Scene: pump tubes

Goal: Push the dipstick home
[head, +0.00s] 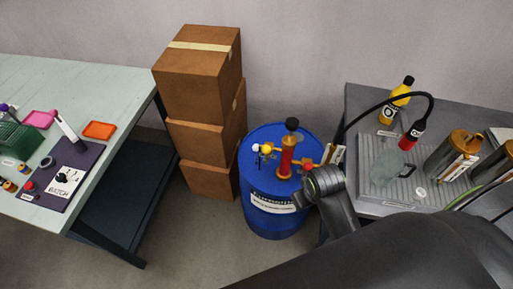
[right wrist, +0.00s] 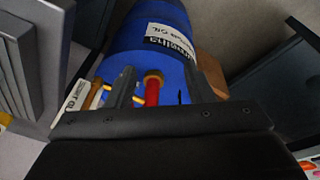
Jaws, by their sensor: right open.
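The blue drum (head: 270,217) stands on the floor between the two tables. It also shows in the right wrist view (right wrist: 155,30). A red pump tube (head: 287,160) with a black top rises from its lid and shows in the right wrist view (right wrist: 152,93). Small yellow fittings (head: 267,148) sit beside it. I cannot make out for certain which part is the dipstick. My right gripper (right wrist: 162,92) is open, its two dark fingers apart over the drum top. The red tube shows between the fingers; contact cannot be told. My left gripper is not in view.
A white label tag (right wrist: 77,95) shows beside the drum top. Stacked cardboard boxes (head: 205,145) stand left of the drum. The grey table (head: 360,103) at right holds a jug, bottle and metal canisters. The pale table (head: 75,75) is at left.

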